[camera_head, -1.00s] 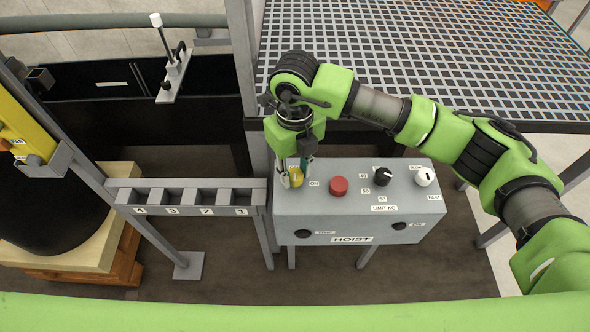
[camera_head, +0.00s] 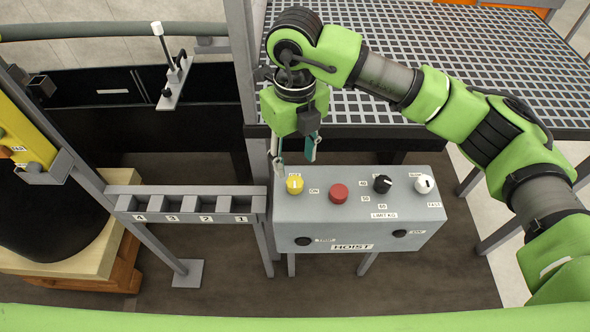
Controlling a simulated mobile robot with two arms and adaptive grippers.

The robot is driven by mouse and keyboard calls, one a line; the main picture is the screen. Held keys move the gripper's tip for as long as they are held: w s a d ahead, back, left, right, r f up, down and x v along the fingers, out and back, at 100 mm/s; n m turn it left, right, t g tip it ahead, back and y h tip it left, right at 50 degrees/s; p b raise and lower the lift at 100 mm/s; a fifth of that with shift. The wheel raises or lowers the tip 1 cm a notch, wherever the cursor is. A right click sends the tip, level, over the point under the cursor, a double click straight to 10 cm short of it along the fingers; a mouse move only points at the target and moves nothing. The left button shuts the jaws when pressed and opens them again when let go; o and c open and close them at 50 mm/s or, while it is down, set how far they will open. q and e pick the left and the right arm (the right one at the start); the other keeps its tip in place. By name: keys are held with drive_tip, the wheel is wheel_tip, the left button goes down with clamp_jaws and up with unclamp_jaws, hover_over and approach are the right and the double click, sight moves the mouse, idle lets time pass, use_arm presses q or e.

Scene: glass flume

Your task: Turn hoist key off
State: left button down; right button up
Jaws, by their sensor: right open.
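The grey hoist box (camera_head: 350,215) stands on legs, with a "HOIST" label on its front. The yellow hoist key knob (camera_head: 294,184) sits at the left of its top face, with a pale mark on it and an "ON" label to its right. An "OFF" label behind it is partly visible. My right gripper (camera_head: 295,160) is open and empty, above and behind the yellow knob, with its fingers pointing down and apart from it. My left gripper is not in view.
A red button (camera_head: 338,193), a black limit dial (camera_head: 382,184) and a white speed knob (camera_head: 424,184) share the box top. A numbered slot rack (camera_head: 185,203) stands left. A metal grating (camera_head: 480,70) lies behind.

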wheel_tip(320, 180, up, 4)
drive_tip(key=shift+r, duration=0.1)
idle(0.6)
